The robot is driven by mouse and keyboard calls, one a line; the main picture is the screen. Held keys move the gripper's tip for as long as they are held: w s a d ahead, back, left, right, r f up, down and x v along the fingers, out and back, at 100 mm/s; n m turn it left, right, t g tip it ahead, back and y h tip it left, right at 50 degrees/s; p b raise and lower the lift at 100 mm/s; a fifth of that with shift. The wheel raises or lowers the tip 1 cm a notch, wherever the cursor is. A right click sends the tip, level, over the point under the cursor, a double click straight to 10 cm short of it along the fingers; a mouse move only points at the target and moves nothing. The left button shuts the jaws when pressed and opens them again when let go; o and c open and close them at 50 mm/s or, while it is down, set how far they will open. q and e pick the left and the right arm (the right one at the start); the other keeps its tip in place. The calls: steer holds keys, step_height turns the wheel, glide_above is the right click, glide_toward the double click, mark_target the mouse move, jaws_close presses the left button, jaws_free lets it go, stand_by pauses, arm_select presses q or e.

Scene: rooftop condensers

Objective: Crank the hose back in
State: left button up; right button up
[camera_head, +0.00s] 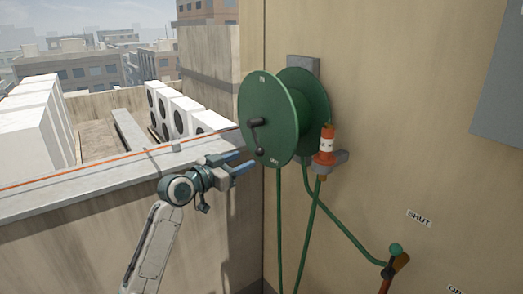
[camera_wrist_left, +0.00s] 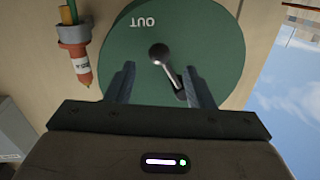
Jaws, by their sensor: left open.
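The green hose reel (camera_head: 267,118) is mounted on the beige wall, with "IN" at the top of its face and "OUT" at the bottom. A dark crank (camera_head: 256,135) sits at the middle of the face. My left gripper (camera_head: 242,162) is open and empty, just left of the reel's lower part. In the left wrist view, the open fingers of my left gripper (camera_wrist_left: 155,88) point at the reel face (camera_wrist_left: 205,40), with the crank (camera_wrist_left: 166,66) between or just beyond them. I cannot tell whether they touch it. Green hose (camera_head: 305,230) hangs below the reel. My right gripper is not in view.
A valve lever (camera_head: 397,265) is low on the wall near a "SHUT" label (camera_head: 418,218). A parapet (camera_head: 110,180) and condensers (camera_head: 180,115) lie left.

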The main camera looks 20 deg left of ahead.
mark_target(256, 153)
arm_select(q)
steer(key=p+x, duration=0.1)
steer(key=x, duration=0.2)
steer(key=p+x, duration=0.1)
steer(key=x, duration=0.2)
steer(key=shift+w+d+r, duration=0.2)
steer(key=shift+w+r, duration=0.05)
steer(key=shift+w+d+f+p, duration=0.25)
steer(key=shift+w+p, duration=0.15)
steer(key=shift+w, duration=0.3)
steer(key=shift+c, duration=0.2)
jaws_close()
